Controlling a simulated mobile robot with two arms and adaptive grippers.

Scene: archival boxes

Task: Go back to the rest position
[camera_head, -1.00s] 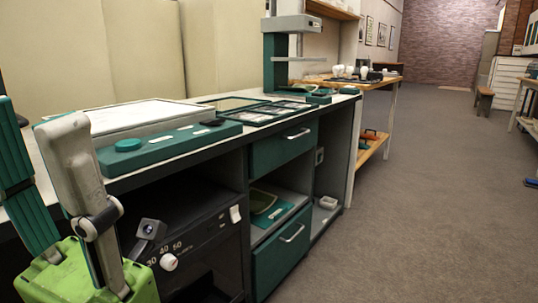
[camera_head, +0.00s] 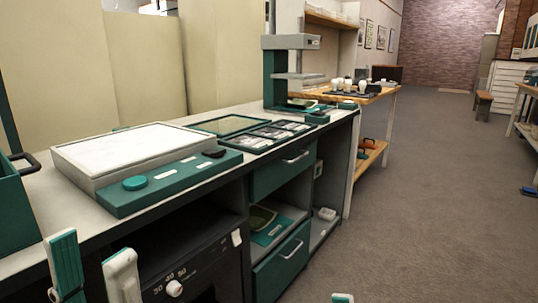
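My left gripper (camera_head: 92,246) is low at the lower left, in front of the bench. Its two pale fingers, one showing a teal face, stand apart with nothing seen between the tips. Its palm is below the picture. A small teal and white tip at the bottom edge (camera_head: 342,298) may belong to my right gripper. Too little of it shows to tell its opening.
A teal container (camera_head: 14,215) is at the far left.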

